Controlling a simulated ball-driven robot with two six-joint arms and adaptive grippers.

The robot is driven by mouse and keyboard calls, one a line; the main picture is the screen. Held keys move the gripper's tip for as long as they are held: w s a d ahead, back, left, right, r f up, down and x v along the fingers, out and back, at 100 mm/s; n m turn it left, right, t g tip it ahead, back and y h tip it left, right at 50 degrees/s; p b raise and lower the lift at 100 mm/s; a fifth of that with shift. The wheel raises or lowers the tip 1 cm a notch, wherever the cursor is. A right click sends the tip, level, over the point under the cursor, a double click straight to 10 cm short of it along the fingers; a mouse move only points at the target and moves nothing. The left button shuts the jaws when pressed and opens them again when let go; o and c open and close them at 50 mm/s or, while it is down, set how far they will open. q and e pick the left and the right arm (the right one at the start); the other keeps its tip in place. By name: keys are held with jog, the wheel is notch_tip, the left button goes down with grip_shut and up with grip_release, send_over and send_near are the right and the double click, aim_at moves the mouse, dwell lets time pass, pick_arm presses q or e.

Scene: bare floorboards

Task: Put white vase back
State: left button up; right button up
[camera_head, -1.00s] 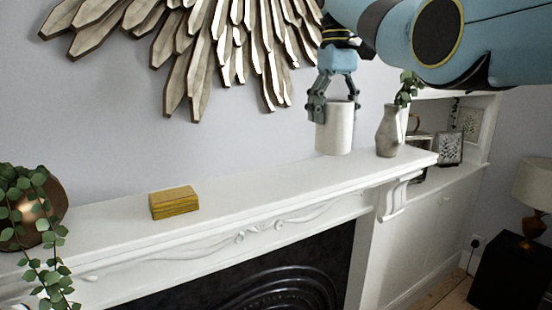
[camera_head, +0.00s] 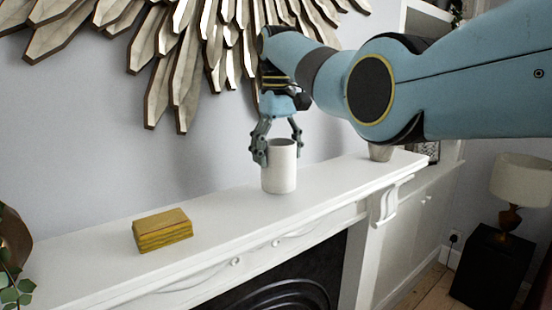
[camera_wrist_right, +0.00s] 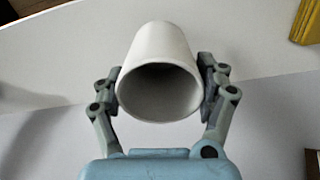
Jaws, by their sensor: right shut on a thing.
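The white vase (camera_head: 280,172) is a plain upright cylinder with an open top. It is over the middle of the white mantelpiece (camera_head: 222,208), its base at or just above the surface; I cannot tell if it touches. My right gripper (camera_head: 278,150) comes down from above and is shut on the vase near its rim. In the right wrist view the vase (camera_wrist_right: 160,75) sits between both fingers, its dark opening facing the camera. My left gripper is not in view.
A yellow block like a stack (camera_head: 162,231) lies on the mantelpiece left of the vase. A grey vase (camera_head: 381,152) stands at the right end, mostly hidden by my arm. A sunburst wall piece (camera_head: 185,60) hangs behind. A plant pot (camera_head: 12,240) is at the left edge.

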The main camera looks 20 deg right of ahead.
jog(key=shift+w+d+f, duration=0.2)
jog(key=shift+w+f, duration=0.1)
jog(key=shift+f, duration=0.3)
jog(key=shift+w+d+f, duration=0.2)
jog(key=shift+w+f, duration=0.05)
jog(key=shift+f, duration=0.3)
jog(key=shift+s+a+r, duration=0.1)
jog(key=shift+s+a, duration=0.15)
jog(key=o, duration=1)
jog(key=shift+s, duration=0.1)
jog(key=o, duration=0.5)
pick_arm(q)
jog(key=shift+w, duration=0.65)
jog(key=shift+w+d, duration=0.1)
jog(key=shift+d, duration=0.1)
pick_arm(e)
notch_tip(320, 180, up, 12)
jog(key=shift+r, duration=0.1)
